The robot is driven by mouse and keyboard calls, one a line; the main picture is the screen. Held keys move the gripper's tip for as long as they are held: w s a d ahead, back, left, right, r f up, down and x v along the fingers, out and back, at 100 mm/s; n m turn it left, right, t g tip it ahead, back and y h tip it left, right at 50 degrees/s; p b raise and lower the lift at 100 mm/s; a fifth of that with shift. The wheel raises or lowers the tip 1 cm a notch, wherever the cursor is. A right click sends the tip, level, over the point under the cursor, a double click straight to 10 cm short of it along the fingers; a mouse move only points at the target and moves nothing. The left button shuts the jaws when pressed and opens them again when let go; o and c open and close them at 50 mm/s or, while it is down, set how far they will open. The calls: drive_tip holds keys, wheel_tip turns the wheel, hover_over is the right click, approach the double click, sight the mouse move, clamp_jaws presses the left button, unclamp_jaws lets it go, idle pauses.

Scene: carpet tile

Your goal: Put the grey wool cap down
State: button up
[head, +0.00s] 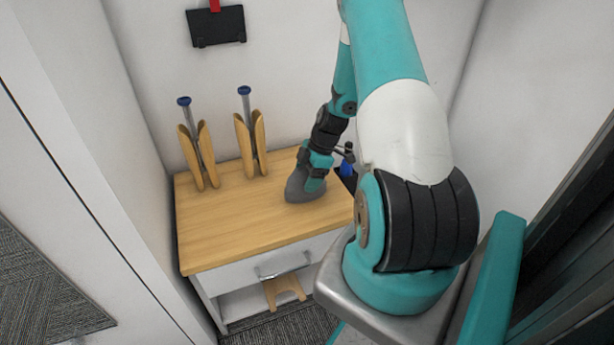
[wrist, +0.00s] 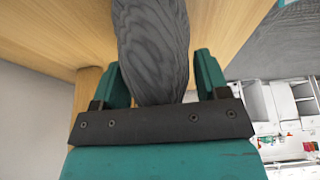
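The grey wool cap (head: 303,190) is at my gripper (head: 315,174), over the right part of the wooden tabletop (head: 230,230). In the head view its lower edge appears to meet the wood, but I cannot tell whether the top bears its weight. In the wrist view the cap (wrist: 153,35) runs up between the two teal fingers of my gripper (wrist: 160,75), which close on it from both sides. Part of the cap is hidden by the gripper in the head view.
Two wooden holders (head: 190,160) (head: 245,145) with blue-topped rods stand at the tabletop's back left. A dark holder with a blue item (head: 346,169) is close behind my gripper. Walls enclose the back and left. The tabletop's front left is clear.

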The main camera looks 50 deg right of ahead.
drive_tip(key=shift+o, duration=0.8)
drive_tip(key=shift+r, duration=0.1)
drive_tip(key=p+v, duration=0.2)
drive_tip(key=v, duration=1)
drive_tip(key=shift+p, duration=0.35)
drive_tip(key=w+a+r+m, duration=0.1)
drive_tip(key=a+r, duration=0.4)
drive_tip(key=a, duration=0.3)
drive_tip(key=w+a+r+g, duration=0.15)
drive_tip(key=a+r, duration=0.25)
drive_tip(key=a, duration=0.4)
drive_tip(key=w+a+r+m, duration=0.1)
drive_tip(key=w+a+r, duration=0.1)
drive_tip(key=a+r, duration=0.45)
drive_tip(key=s+a+r+m, duration=0.1)
drive_tip(key=s+a+r, duration=0.1)
drive_tip(key=s+a, duration=0.6)
drive_tip(key=s+a+r+m, duration=0.1)
drive_tip(key=s+a+r, duration=0.2)
drive_tip(key=s+a, duration=0.6)
drive_tip(key=a+g, duration=0.1)
drive_tip(key=a, duration=0.2)
drive_tip(key=shift+r+m, duration=0.3)
drive_tip(key=shift+s, duration=0.1)
